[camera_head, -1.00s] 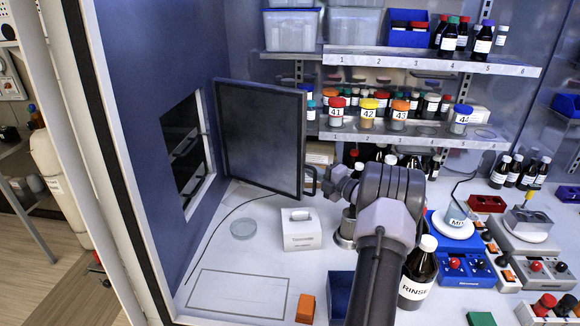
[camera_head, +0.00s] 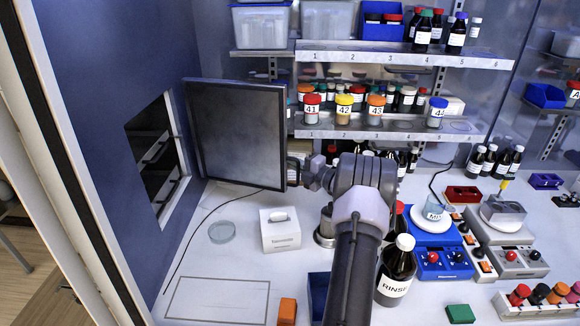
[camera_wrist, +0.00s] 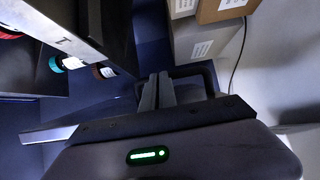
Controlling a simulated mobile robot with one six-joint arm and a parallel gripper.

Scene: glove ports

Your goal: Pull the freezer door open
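The freezer door (camera_head: 238,135) is a dark framed panel. It stands swung well out from the blue wall on the left. The freezer opening (camera_head: 155,160) beside it shows a dark interior with racks. The door's handle (camera_head: 293,170) is a dark loop on its free right edge. My gripper (camera_head: 312,178) is at this handle. In the wrist view, the fingers (camera_wrist: 158,92) are close together at the dark handle (camera_wrist: 205,72) and appear closed on its bar. The exact contact is partly hidden.
A white box (camera_head: 280,230) and a clear dish (camera_head: 222,232) stand on the bench below the door. Shelves of bottles (camera_head: 390,130) are behind my arm. The RINSE bottle (camera_head: 397,272) stands close to my arm's right. An outlined bench area (camera_head: 218,300) is bare.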

